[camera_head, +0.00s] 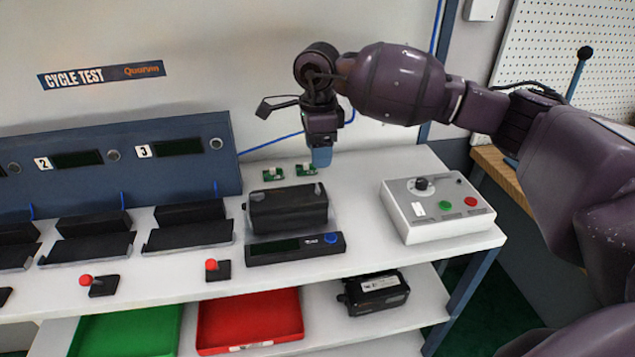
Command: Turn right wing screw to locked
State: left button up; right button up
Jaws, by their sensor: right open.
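A black box-shaped unit (288,208) sits on the white bench in front of the boards, on or behind a dark base with a display and blue button (331,238). I cannot clearly pick out a wing screw or its position at this size. My left gripper is not in view.
A grey control box (437,208) with a black knob, green and red buttons stands right on the white bench (360,240). Black cradles (190,228) and red-knobbed levers (213,266) are left. Red (250,318) and green trays (125,330) and a black unit (376,292) lie below.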

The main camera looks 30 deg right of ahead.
aim_at(318, 186)
notch_tip(318, 186, down, 9)
jog(key=shift+r, duration=0.1)
dwell(0.3)
jog(key=c, duration=0.9)
jog(key=shift+c, duration=0.2)
